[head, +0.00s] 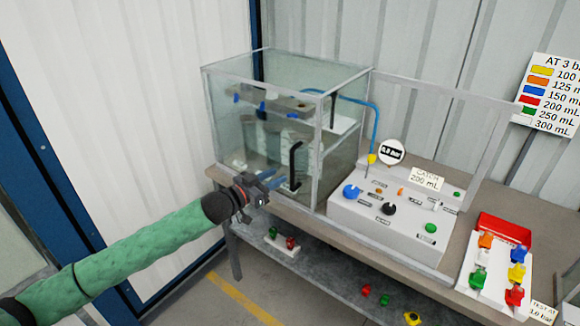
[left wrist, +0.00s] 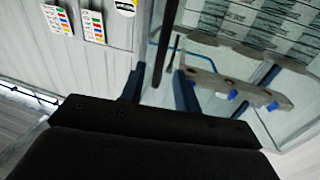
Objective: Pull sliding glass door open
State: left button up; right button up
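The glass door (head: 262,135) is the clear front pane of a glass case in the head view. It carries a black upright bar handle (head: 295,166) near its right end. My left gripper (head: 274,179) is open just left of the handle in the head view, with blue fingers pointing toward it. In the left wrist view, the gripper (left wrist: 159,88) has its fingers spread, and the dark handle bar (left wrist: 167,40) lines up with the gap between them. I cannot tell whether the bar is between the fingers or only beyond them. My right gripper is not in view.
A white tray (head: 493,283) with coloured valves and a red bin (head: 505,228) are farther right. A lower shelf (head: 330,272) holds small parts.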

pick_arm(q)
jog(key=p, duration=0.3)
send_over(292, 187)
jog(key=shift+w, duration=0.45)
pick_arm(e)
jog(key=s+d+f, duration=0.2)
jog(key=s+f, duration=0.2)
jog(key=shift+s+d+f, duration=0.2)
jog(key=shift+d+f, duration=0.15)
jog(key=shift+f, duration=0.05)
pick_arm(q)
jog(key=c, duration=0.5)
grip_shut()
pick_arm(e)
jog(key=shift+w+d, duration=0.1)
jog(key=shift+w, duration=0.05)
